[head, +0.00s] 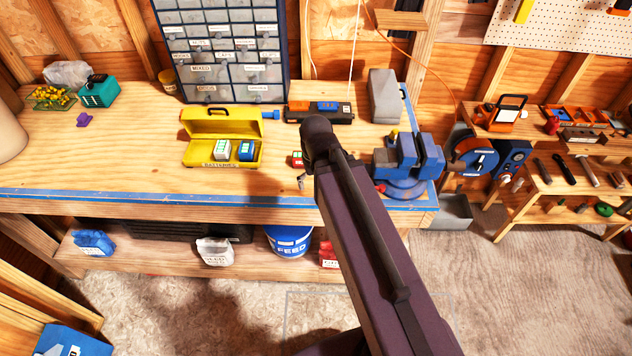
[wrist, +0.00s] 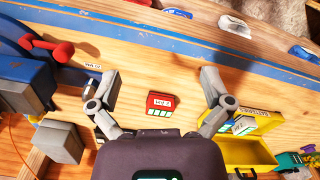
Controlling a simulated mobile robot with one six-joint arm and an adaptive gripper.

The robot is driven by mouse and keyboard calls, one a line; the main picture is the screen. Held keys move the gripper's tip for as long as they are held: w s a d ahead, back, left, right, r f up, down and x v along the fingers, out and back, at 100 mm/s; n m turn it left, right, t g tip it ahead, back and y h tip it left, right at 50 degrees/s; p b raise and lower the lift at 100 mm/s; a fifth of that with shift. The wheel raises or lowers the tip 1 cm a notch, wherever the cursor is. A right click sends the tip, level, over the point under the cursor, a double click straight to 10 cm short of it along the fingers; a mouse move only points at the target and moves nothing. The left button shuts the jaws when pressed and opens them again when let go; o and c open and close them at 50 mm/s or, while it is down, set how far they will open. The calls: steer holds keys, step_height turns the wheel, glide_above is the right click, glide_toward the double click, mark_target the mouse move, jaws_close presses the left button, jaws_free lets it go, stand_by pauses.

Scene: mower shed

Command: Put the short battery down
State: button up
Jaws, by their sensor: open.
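A small red battery (wrist: 160,101) with a white and green lower edge lies on the wooden workbench (wrist: 150,70). It also shows in the head view (head: 297,158), partly hidden by my arm. My gripper (wrist: 160,84) is open, one finger on each side of the red battery, with clear gaps and nothing held. In the head view my arm hides most of the gripper. The open yellow battery box (head: 201,153) stands to the left, with a green-and-white battery (head: 223,149) and a blue-and-white battery (head: 246,150) in it.
A blue vise (head: 405,160) stands at the bench's right end. A charger-like black unit (head: 330,112) and a grey case (head: 385,97) stand behind. A drawer cabinet (head: 225,50) backs the bench. Bare wood lies left of the yellow box and along the front edge.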

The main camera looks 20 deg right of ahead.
step_height(320, 180, up, 3)
steer(key=n+g+h+p, duration=0.15)
steer(key=n+h, duration=0.25)
steer(key=n, duration=1)
glide_above(297, 154)
steer(key=w+a, duration=0.1)
steer(key=a, duration=0.2)
steer(key=shift+f, duration=0.2)
steer(key=b+x, duration=0.8)
steer(key=shift+d+f, duration=0.1)
steer(key=shift+d, duration=0.1)
